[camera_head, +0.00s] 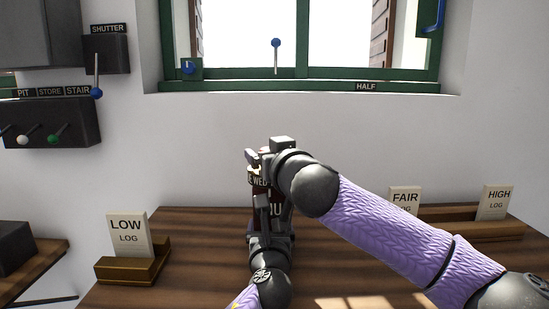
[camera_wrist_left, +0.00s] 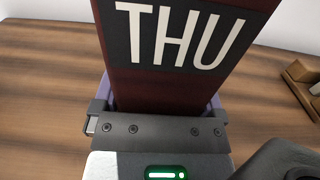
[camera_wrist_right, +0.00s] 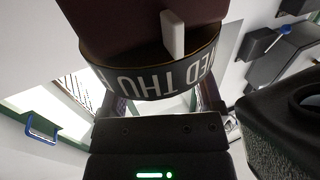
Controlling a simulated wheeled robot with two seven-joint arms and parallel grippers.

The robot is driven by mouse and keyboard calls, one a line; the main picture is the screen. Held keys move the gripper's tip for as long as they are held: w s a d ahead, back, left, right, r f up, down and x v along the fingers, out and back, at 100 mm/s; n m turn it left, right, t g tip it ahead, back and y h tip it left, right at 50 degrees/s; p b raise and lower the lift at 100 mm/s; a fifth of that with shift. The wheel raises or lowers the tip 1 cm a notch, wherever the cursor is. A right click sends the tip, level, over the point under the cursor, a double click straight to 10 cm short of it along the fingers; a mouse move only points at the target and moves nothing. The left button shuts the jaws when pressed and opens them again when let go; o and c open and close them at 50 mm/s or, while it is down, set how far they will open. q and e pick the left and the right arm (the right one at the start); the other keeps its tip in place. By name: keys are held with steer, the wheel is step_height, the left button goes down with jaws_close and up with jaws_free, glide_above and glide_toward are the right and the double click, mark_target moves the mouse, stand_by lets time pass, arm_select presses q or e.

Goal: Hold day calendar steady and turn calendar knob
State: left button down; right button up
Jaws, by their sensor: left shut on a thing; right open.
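The day calendar (camera_head: 259,212) is a dark red upright block on the wooden table, largely hidden by my grippers. Its front plate reads THU in the left wrist view (camera_wrist_left: 180,38). My left gripper (camera_head: 268,205) is shut on its lower body, one finger on each side. My right gripper (camera_head: 266,154) is open at the top of the calendar, its fingers on either side. In the right wrist view, a dark curved day band (camera_wrist_right: 160,78) shows WED and THU upside down, with a pale pointer tab (camera_wrist_right: 173,35) over it.
FAIR (camera_head: 404,200) and HIGH (camera_head: 495,202) cards stand at the right. A lever box (camera_head: 50,125) hangs on the left wall, below a green-framed window's level.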

steer(key=v, duration=1.1)
steer(key=shift+s, duration=0.3)
steer(key=shift+d, duration=0.15)
